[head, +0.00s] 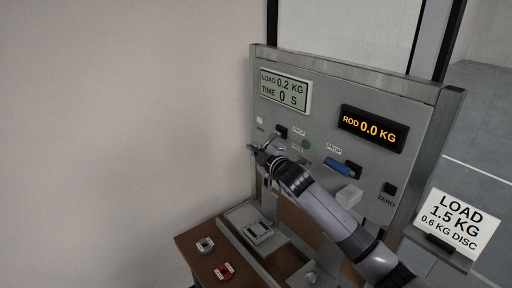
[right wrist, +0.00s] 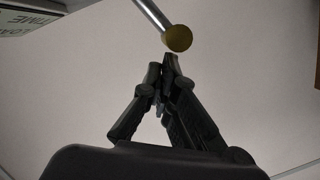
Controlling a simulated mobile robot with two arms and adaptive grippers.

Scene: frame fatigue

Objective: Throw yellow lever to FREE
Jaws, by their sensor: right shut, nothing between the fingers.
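The yellow lever shows in the right wrist view as a bare metal rod ending in a round yellow knob (right wrist: 178,38). The knob is just beyond my right gripper's fingertips (right wrist: 170,60), very close to them; I cannot tell whether they touch. In the head view my right gripper (head: 254,150) is at the left part of the grey panel, just below a dark switch block (head: 281,131). Its fingers are shut with nothing between them. The lever's knob is too small to make out in the head view, and no FREE label is readable. My left gripper is out of view.
The panel (head: 318,108) carries a load and time display (head: 285,90), a rod display (head: 374,128), a blue handle (head: 338,166) and a ZERO button (head: 389,188). A grey disc (head: 205,244) and a red disc (head: 224,271) lie on the brown table. A load sign (head: 457,222) stands right.

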